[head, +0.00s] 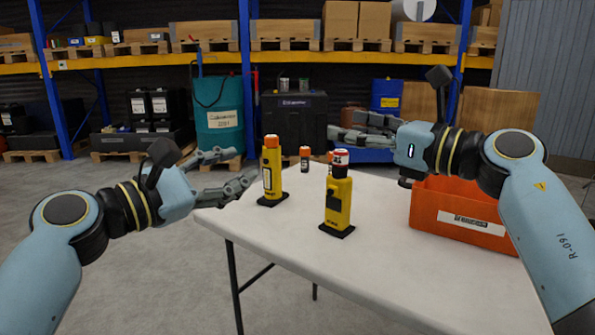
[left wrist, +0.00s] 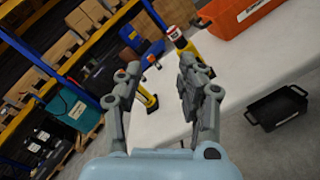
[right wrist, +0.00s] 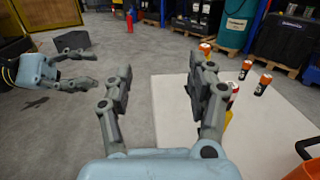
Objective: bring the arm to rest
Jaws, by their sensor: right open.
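My left gripper (head: 246,165) is open and empty at the table's left edge, beside a yellow holder (head: 268,178) with an orange-topped cell in it. Its two spread fingers show in the left wrist view (left wrist: 160,68). My right gripper (head: 350,132) is open and empty. In the head view it shows above and behind a second yellow holder (head: 339,203), which carries a cell (head: 340,158) with a red and white top. In the right wrist view its fingers (right wrist: 160,75) stand apart. Both holders stand upright on black bases.
The white table (head: 290,235) also bears loose upright cells (head: 305,157) and an orange crate (head: 455,215) at right. A black tray (left wrist: 277,110) lies low beside the table. A red extinguisher (right wrist: 129,22) stands far back. The table's front is clear.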

